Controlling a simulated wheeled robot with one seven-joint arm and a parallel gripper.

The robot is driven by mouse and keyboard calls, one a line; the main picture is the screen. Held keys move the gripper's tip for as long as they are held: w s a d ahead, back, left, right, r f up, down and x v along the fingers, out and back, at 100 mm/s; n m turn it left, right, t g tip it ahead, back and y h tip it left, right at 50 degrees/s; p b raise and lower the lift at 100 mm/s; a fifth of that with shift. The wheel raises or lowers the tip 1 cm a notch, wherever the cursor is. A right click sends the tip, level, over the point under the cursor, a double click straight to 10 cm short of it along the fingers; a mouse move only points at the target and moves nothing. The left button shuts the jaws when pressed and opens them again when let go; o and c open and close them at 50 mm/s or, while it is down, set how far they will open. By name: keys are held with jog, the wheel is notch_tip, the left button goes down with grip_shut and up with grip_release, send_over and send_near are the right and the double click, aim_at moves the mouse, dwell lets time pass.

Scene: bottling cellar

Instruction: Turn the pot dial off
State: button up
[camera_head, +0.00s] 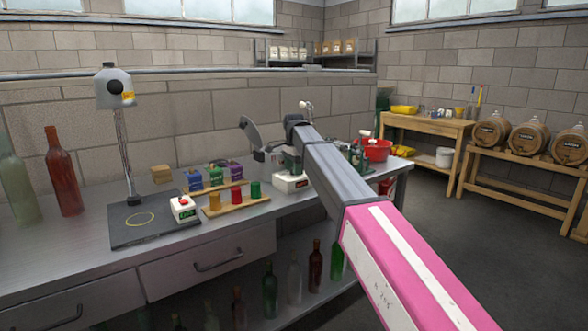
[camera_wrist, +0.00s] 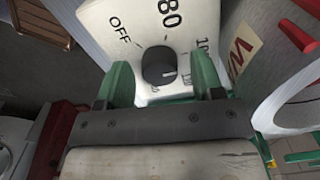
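In the wrist view, the dial (camera_wrist: 159,67) is a round black knob on a white panel (camera_wrist: 117,14). The panel is printed with OFF at the dial's upper left, 80 above it and a partly hidden 100 at its right. My gripper (camera_wrist: 163,82) is open, with one green finger on each side of the knob. Gaps show beside the knob, and I cannot tell whether either finger touches it. The lower panel is partly hidden by my gripper. In the head view my arm hides the dial.
Open floor lies right.

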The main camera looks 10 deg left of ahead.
jog(key=c, duration=0.8)
jog(key=shift+n, duration=0.4)
jog(key=n, duration=0.3)
jog(key=shift+n, duration=0.4)
jog(key=n, duration=1.2)
jog(key=shift+n, duration=0.3)
jog(key=n, duration=0.6)
jog(key=shift+n, duration=0.3)
